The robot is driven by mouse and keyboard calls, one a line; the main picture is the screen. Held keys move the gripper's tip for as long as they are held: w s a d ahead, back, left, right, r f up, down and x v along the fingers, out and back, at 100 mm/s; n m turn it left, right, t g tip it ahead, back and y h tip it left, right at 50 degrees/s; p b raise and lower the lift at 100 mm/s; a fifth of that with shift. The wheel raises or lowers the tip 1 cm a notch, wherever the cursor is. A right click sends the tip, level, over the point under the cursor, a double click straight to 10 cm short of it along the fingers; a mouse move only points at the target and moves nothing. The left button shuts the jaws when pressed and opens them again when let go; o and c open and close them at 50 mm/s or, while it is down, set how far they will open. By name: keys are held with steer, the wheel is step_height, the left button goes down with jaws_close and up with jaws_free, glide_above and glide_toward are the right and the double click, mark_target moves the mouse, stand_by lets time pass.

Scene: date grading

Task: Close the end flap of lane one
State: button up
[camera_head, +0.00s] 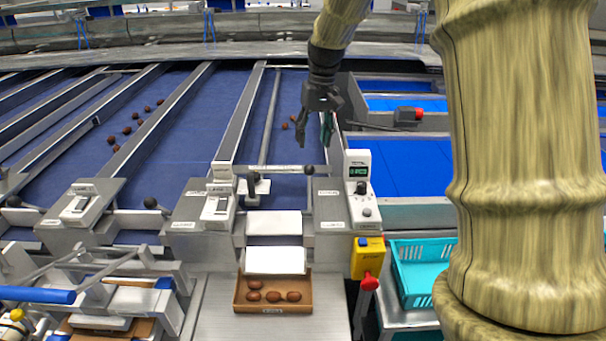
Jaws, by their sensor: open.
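My gripper (315,143) hangs open and empty, fingers down, above the right side of the blue-floored lane (290,150) nearest my arm. A few brown dates lie in that lane beside the left finger. At the lane's near end is a crossbar with a black ball knob (309,170) at its right, below and apart from my fingertips. White plates (274,223) slope down below this end. I cannot tell for certain which part is the flap or how far it is open. The lane labels are too small to read.
A cardboard tray (273,308) with several dates sits below the chute. A control box (357,165) stands right of the lane end, above a yellow box (367,258) and a red knob (370,283). A turquoise crate (421,262) is at the right, partly behind my arm. Other lanes lie left.

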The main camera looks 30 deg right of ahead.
mark_target(309, 169)
steer(key=shift+w+f, duration=0.1)
steer(key=shift+f, duration=0.15)
steer(key=shift+s+f+p, duration=0.3)
steer(key=shift+f, duration=0.05)
steer(key=f+p, duration=0.1)
steer(key=f, duration=0.2)
steer(key=f+p, duration=0.1)
steer(key=f, duration=0.2)
steer(key=a+f+p, duration=0.1)
steer(key=f, duration=0.2)
steer(key=shift+w+f, duration=0.25)
steer(key=shift+f, duration=0.05)
steer(key=shift+a, duration=0.1)
jaws_close()
